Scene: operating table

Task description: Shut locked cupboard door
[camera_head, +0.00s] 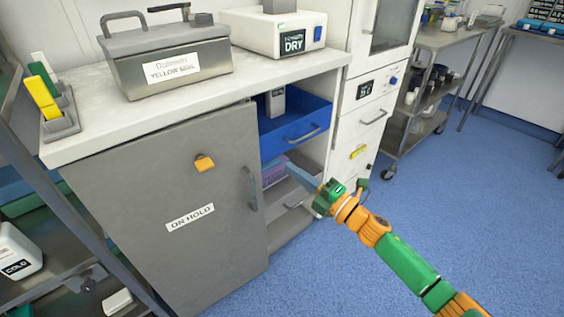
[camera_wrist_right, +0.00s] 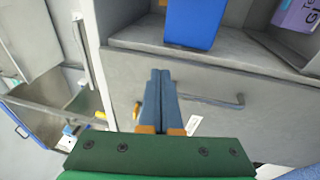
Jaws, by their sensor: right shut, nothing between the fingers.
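The grey cupboard door (camera_head: 150,220) is under the white worktop at left in the head view. I cannot tell whether the door is flush or slightly ajar. My right gripper (camera_head: 296,169) is to the right of the door, apart from its handle, in front of the open bay. In the right wrist view the gripper's blue fingers (camera_wrist_right: 160,75) are together and empty, before a grey drawer front (camera_wrist_right: 240,75). My left gripper is out of view.
A blue drawer (camera_head: 290,138) sticks out right of the door, above a purple box (camera_head: 274,172). A metal case (camera_head: 170,65) and a white "DRY" device (camera_head: 270,32) stand on the worktop. A rack (camera_head: 95,270) borders the left. Blue floor is free at right.

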